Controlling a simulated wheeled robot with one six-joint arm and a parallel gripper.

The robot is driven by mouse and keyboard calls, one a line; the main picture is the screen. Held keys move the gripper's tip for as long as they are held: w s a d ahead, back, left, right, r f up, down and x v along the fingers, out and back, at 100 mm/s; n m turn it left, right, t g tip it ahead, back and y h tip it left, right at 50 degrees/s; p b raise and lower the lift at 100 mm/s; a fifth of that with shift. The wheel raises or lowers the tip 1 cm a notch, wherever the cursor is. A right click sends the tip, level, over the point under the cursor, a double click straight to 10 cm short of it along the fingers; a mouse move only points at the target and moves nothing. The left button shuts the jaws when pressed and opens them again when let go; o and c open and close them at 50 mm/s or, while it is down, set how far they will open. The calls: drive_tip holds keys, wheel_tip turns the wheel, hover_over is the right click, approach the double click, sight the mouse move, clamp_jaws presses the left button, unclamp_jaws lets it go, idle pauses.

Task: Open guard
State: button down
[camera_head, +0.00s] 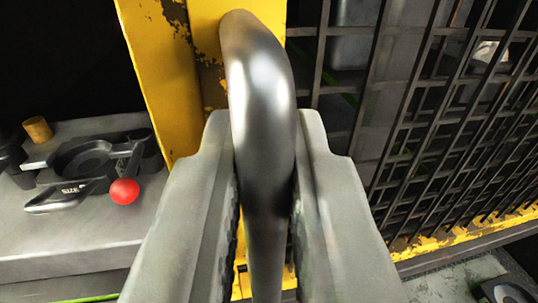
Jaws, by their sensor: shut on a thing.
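The guard (440,110) is a dark mesh panel in a worn yellow frame (165,60), filling the right half of the view. A thick, shiny grey metal handle (258,75) is attached at its yellow upright and curves down towards me. My gripper (265,165) has one grey finger on each side of the handle and is shut on it. The fingers hide part of the upright and the lower mesh. The handle's lower end runs out of the bottom of the picture.
On the left, a grey ledge (75,235) carries a dark round fixture (85,158), a lever with a red ball knob (124,191) and a small brown cylinder (37,129). Behind the mesh are grey shapes. The upper left is dark.

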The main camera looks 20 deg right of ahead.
drive_tip(key=c, duration=1.5)
unclamp_jaws()
drive_tip(key=shift+c, duration=0.2)
drive_tip(key=v, duration=1.7)
drive_tip(key=shift+s, duration=0.2)
drive_tip(key=shift+r, duration=0.1)
drive_tip(key=s+a+f+n+y, duration=0.3)
drive_tip(key=s+f+y, duration=0.2)
drive_tip(key=s+f, duration=1.3)
wheel_tip(320, 180, down, 4)
drive_tip(key=shift+s+a, duration=0.2)
drive_tip(key=shift+s, duration=0.05)
